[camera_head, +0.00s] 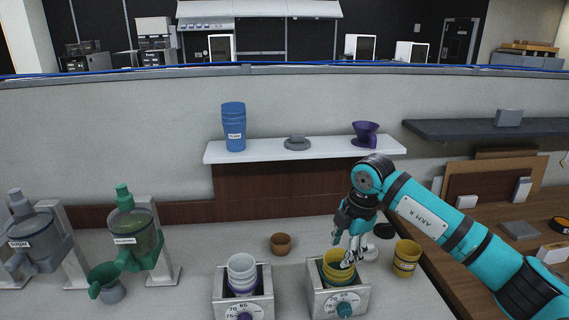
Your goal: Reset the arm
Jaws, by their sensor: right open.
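My right arm (436,215) is teal and black and reaches in from the right side. Its gripper (352,255) points down with its fingers apart, just over a yellow and green cup (338,271). That cup sits in the right-hand metal dial unit (325,305). The gripper appears empty; whether a fingertip touches the cup's rim I cannot tell. My left gripper does not show.
A left dial unit (229,310) holds white and purple cups (242,268). A yellow cup (406,258) and a brown bowl (281,243) stand nearby. Dispensers (135,240) stand at left. A white shelf (265,151) holds blue cups (234,127) and a purple dripper (366,134).

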